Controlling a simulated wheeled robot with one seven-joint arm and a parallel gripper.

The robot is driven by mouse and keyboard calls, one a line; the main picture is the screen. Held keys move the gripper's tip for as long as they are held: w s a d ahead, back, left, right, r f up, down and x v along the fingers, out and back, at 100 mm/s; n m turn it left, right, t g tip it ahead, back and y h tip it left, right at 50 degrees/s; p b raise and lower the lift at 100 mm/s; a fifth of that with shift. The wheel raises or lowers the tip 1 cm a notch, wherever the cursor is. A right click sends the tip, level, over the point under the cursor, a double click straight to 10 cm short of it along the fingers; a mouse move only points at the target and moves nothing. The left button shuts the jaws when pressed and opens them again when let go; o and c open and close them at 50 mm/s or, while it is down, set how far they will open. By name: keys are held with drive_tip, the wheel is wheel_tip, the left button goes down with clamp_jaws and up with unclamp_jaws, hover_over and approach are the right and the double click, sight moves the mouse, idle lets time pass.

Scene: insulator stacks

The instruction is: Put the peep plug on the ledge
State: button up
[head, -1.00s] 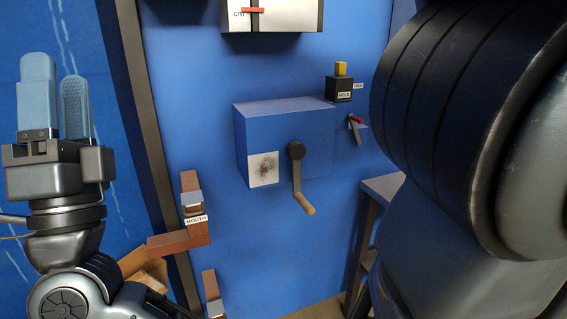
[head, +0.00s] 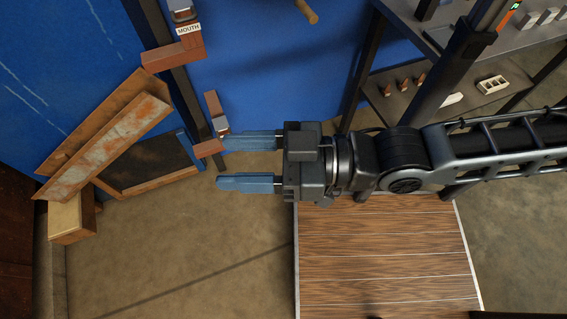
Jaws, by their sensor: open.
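My gripper (head: 221,163) points left in the head view, its two blue fingers spread apart with nothing between them. The tip of its upper finger appears right beside the end of a lower red-brown bracket (head: 208,148); I cannot tell whether they touch. The upright of this bracket (head: 213,104) has a small light-grey piece (head: 222,129) near its lower end. A second red-brown bracket (head: 172,56) with the MOUTH label (head: 188,29) is above it. I cannot tell which piece is the peep plug or the ledge.
A leaning wooden trough (head: 105,145) and a dark framed panel (head: 150,165) lie left of my gripper, with a wooden block (head: 72,220) below. A shelf unit (head: 400,112) with small items stands at upper right. Brown floor (head: 200,250) is open below my gripper.

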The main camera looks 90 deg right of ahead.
drive_tip(key=s+a+f+g, duration=0.1)
drive_tip(key=s+f+g, duration=0.1)
drive_tip(key=s, duration=0.3)
drive_tip(key=shift+s+f+n+g, duration=0.25)
drive_tip(key=shift+n+g, duration=0.05)
drive_tip(key=shift+c, duration=0.5)
idle(0.4)
